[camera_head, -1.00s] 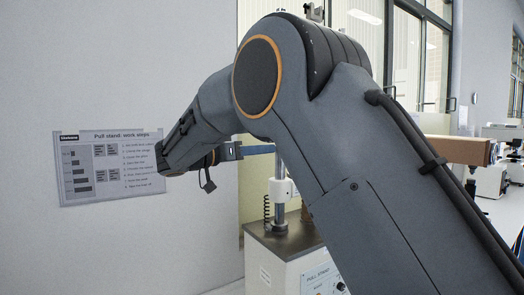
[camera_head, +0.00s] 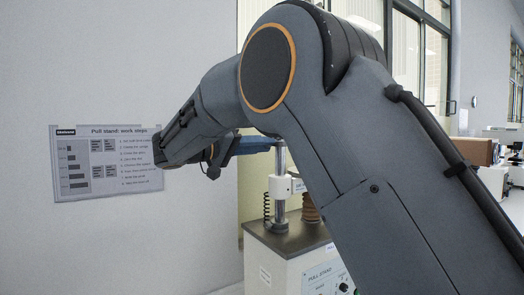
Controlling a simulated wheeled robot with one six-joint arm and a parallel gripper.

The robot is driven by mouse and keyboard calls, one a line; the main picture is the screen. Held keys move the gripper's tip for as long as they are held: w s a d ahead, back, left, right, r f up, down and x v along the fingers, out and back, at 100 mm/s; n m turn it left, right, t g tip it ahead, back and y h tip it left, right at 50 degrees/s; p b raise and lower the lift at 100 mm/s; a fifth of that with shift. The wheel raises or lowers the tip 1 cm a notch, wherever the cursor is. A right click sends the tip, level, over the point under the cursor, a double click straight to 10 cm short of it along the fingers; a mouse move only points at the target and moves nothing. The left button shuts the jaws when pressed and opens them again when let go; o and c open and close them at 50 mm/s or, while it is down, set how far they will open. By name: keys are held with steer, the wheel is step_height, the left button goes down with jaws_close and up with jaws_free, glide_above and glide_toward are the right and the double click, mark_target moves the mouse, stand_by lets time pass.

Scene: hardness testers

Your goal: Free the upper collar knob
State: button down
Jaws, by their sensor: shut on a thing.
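A pull stand (camera_head: 271,260) with a metal column (camera_head: 280,212) stands behind and below my arm. A white collar (camera_head: 280,188) sits around the column. My gripper (camera_head: 272,144) reaches rightward to the column's top, well above the white collar. Its blue finger shows edge-on and meets the column's upper part. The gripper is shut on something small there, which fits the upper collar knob. The knob itself is hidden by the finger and the angle, so its turn cannot be seen.
A work-steps sheet (camera_head: 107,162) hangs on the grey wall at left. A coiled black cord (camera_head: 267,207) hangs beside the column and a brown ribbed part (camera_head: 310,208) stands to its right. My arm covers much of the right side. A brown box (camera_head: 477,151) stands further right.

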steer(key=shift+n+p, duration=5)
steer(key=shift+n, duration=9.1)
steer(key=c, duration=1.7)
jaws_free()
steer(key=shift+o, duration=0.2)
steer(key=shift+a, duration=0.15)
